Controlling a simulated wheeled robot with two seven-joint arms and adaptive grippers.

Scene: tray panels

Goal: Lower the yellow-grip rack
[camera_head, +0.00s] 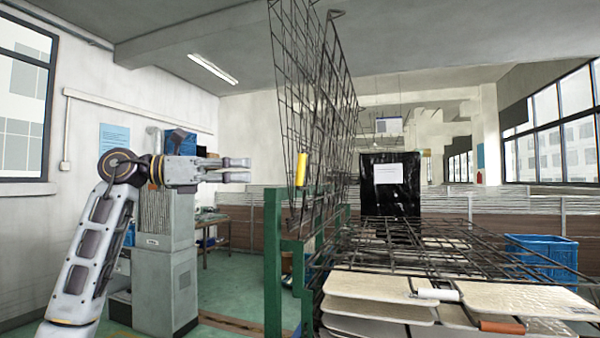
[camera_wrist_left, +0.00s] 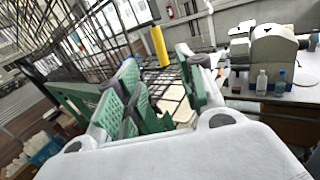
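The yellow grip (camera_head: 301,169) is an upright cylinder on the near edge of a raised wire-mesh rack (camera_head: 311,75), which stands steeply upright on a green post frame. My left gripper (camera_head: 243,170) is to the left of the yellow grip at about its height, fingers pointing right towards it, with a clear gap between. In the left wrist view the gripper's green-padded fingers (camera_wrist_left: 158,62) are apart and empty. The yellow grip (camera_wrist_left: 160,45) shows beyond and between the fingertips there. My right gripper is not in view.
Lowered mesh racks (camera_head: 460,245) lie flat at the right, above light panels (camera_head: 375,307). A white grip (camera_head: 437,294) and an orange-brown grip (camera_head: 502,327) are at their near edge. The green frame post (camera_head: 273,265) stands below the yellow grip. A blue crate (camera_head: 541,255) is behind.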

